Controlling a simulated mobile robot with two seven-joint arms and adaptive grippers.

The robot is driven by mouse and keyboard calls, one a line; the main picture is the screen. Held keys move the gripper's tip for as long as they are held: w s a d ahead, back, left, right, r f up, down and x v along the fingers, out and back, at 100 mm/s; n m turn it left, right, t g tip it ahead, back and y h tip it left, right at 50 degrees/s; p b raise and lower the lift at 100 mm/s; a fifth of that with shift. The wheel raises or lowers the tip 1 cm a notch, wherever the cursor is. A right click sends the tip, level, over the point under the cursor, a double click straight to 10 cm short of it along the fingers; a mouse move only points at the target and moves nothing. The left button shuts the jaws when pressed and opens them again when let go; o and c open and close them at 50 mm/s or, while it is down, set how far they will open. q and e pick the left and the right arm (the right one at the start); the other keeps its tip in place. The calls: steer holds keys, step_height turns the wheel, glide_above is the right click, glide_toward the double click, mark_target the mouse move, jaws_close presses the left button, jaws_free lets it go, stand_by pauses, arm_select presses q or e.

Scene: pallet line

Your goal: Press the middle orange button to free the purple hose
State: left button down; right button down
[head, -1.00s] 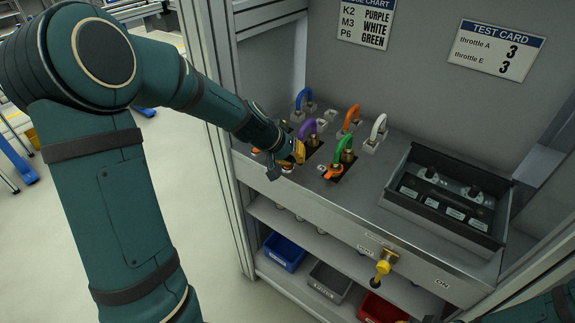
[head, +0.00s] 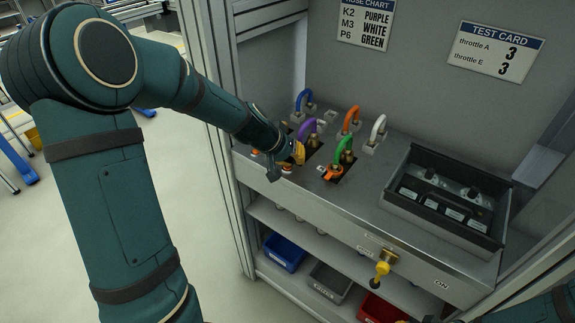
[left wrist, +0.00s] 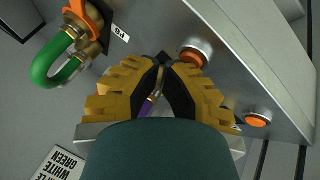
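The purple hose (head: 307,128) arches over the bench top, close behind my left gripper (head: 298,153). In the left wrist view my left gripper (left wrist: 163,62) has its yellow fingers brought together at the dark tips, with nothing seen held. One orange button (left wrist: 195,55) is just right of the tips; I cannot tell whether they touch. Another orange button (left wrist: 257,120) is farther right along the panel edge. In the head view an orange-topped button (head: 286,168) shows just below the gripper. The fingers hide most of the purple hose in the wrist view. My right gripper is barely visible at the bottom edge.
A green hose (head: 345,146) stands right of the purple one. Blue (head: 303,97), orange (head: 350,116) and white (head: 379,126) hoses stand around them. Bins sit on the shelf below.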

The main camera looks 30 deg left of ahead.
arm_select(q)
steer(key=shift+r, duration=0.6)
steer(key=shift+p, duration=0.35)
step_height(320, 180, up, 5)
steer(key=p, duration=0.3)
steer(key=shift+p, duration=0.4)
